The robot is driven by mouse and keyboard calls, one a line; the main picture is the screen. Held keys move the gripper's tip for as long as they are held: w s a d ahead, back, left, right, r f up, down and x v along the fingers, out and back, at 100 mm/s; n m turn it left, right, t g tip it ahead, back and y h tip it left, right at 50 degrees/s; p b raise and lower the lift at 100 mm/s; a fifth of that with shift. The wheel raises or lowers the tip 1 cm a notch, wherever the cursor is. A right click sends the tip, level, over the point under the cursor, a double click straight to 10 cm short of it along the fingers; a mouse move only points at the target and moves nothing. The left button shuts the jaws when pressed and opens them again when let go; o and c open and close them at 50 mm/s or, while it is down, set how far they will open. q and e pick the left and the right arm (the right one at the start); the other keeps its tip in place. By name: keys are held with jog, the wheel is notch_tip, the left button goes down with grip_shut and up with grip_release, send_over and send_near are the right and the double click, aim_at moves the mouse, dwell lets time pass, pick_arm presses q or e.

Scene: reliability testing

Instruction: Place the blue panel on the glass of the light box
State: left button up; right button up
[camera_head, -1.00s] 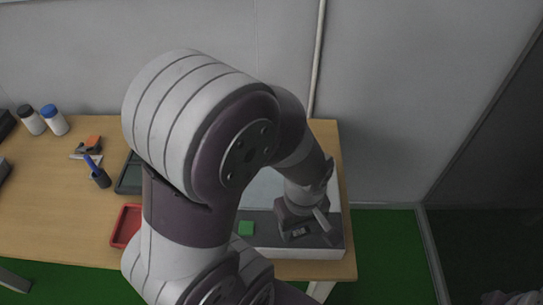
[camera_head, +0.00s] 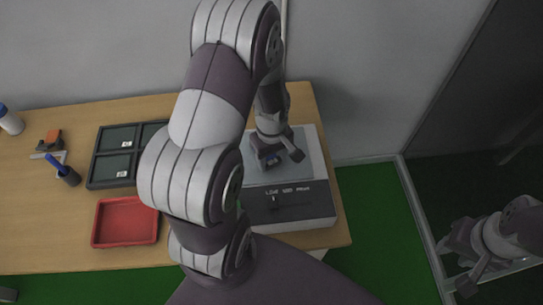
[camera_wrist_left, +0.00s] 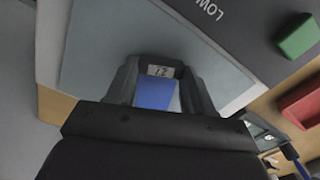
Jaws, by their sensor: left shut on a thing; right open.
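The light box stands at the table's right end, with a pale glass top (camera_head: 309,150) and a dark front strip with lettering. My left gripper (camera_head: 277,161) is over the glass, pointing down. I cannot tell whether the panel touches the glass (camera_wrist_left: 110,32). My right gripper (camera_head: 468,284) is open and empty at the lower right, off the table.
A dark compartment tray (camera_head: 108,172) with labelled panels and a red tray (camera_head: 125,222) lie left of my left arm.

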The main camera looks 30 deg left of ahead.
aim_at(272, 160)
pick_arm(q)
jog(key=shift+w+a+f, duration=0.1)
jog(key=shift+f, duration=0.15)
jog(key=shift+f, duration=0.1)
jog(key=o, duration=1)
notch_tip(272, 160, up, 12)
jog(key=s+d+m, duration=0.1)
jog(key=d+m, duration=0.1)
jog(key=m, duration=0.2)
jog(key=s+d+m+t, duration=0.1)
jog(key=s+d+m, duration=0.1)
jog(key=d+m, duration=0.1)
jog(key=s+d+m, duration=0.1)
jog(key=d+m, duration=0.2)
jog(key=m, duration=0.3)
jog(key=shift+s+d+r+p, duration=0.15)
jog(key=shift+s+r+p, duration=0.1)
jog(key=shift+r+p, duration=0.15)
